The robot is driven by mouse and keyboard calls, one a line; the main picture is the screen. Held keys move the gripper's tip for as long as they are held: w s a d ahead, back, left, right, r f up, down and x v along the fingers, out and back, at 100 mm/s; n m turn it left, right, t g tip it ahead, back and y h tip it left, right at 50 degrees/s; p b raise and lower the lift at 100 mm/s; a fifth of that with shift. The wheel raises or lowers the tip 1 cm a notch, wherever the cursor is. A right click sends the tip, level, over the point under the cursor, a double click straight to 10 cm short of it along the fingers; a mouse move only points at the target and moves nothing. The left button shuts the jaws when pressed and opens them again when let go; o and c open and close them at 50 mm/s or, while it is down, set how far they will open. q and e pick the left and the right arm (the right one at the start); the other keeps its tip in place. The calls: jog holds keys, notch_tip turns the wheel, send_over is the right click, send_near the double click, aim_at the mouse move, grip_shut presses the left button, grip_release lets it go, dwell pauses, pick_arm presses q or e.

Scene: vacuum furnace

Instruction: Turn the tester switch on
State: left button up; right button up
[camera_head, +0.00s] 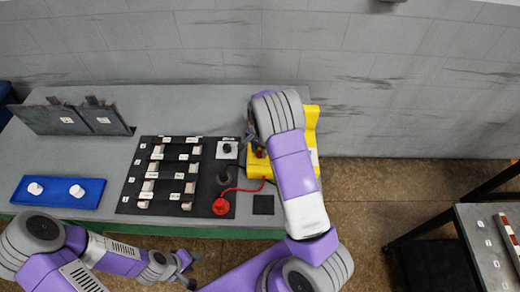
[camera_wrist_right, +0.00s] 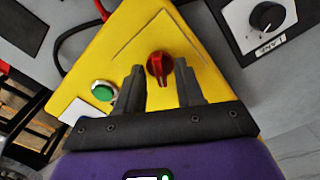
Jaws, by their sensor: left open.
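The yellow tester (camera_head: 311,122) stands at the right end of the bench, partly hidden by my right arm. In the right wrist view its yellow face (camera_wrist_right: 205,60) carries a red rotary switch (camera_wrist_right: 159,66) and a green button (camera_wrist_right: 103,91). My right gripper (camera_wrist_right: 160,76) is open over this face, one finger on each side of the red switch. Gaps show between the knob and both fingers; I cannot tell the depth between them. In the head view the right fingers are mostly hidden. My left gripper (camera_head: 189,270) is open and empty in front of the bench.
A dial box with a black knob (camera_wrist_right: 267,17) stands beside the tester. A red cable (camera_head: 245,188) runs to a red plug (camera_head: 221,207). A black board (camera_head: 130,190) with labelled slots and a blue tray (camera_head: 60,200) lie left. A side table (camera_head: 475,240) stands right.

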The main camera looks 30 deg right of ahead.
aim_at(260, 152)
notch_tip(260, 152, up, 8)
jog(key=shift+f, duration=0.2)
dwell(0.6)
